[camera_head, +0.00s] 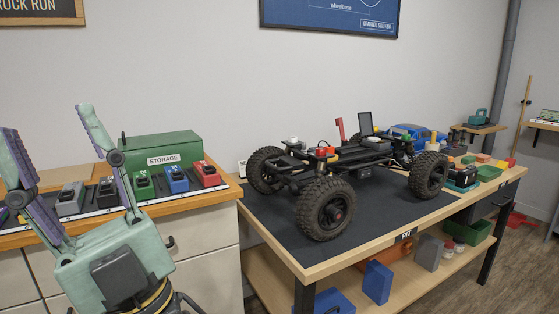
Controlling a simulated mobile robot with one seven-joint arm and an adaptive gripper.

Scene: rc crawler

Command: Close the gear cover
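The RC crawler chassis (345,160), black with large knobby tyres, stands on a dark mat on the right bench. A dark rectangular flap with a lighter frame (366,124) stands upright on top of the chassis, like a raised lid. It looks like the gear cover standing open, though its hinge is too small to make out. A red upright lever (340,130) stands just left of it. My gripper (48,122) is at the far left with its two green fingers spread wide and nothing between them. It is well apart from the crawler.
The left bench holds a green STORAGE box (165,150) and a row of battery-like packs (142,184). The mat's front left (285,222) is clear.

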